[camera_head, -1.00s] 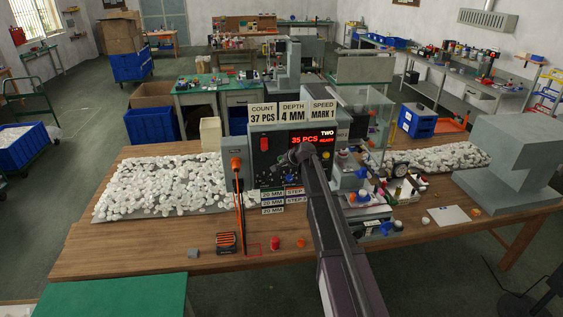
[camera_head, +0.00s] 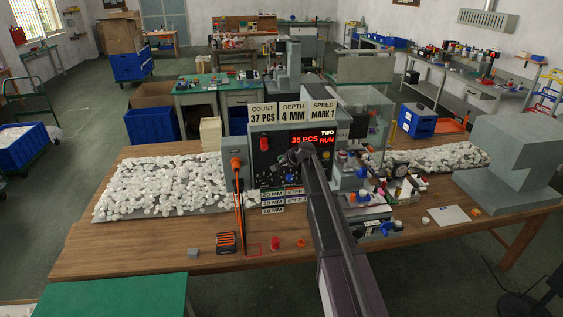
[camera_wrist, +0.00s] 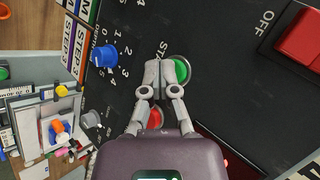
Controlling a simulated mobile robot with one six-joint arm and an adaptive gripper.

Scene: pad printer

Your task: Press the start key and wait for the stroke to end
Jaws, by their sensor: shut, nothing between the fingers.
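The printer's control panel (camera_head: 265,160) stands on the wooden bench, and its red display (camera_head: 309,139) reads "TWO", "35 PCS", "RUN". In the wrist view, the green start key (camera_wrist: 181,68) sits beside partly covered lettering that begins "STA". My gripper (camera_wrist: 164,70) is shut and empty, with its fingertips over the left part of the green key. Whether they touch it or stand just off it I cannot tell. A red button (camera_wrist: 154,119) lies partly behind the fingers.
A blue knob (camera_wrist: 103,56), a grey knob (camera_wrist: 91,120) and a large red OFF switch (camera_wrist: 301,40) are close by on the panel. White pieces lie on a tray (camera_head: 100,213) at the left. A grey block (camera_head: 508,160) stands at the right.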

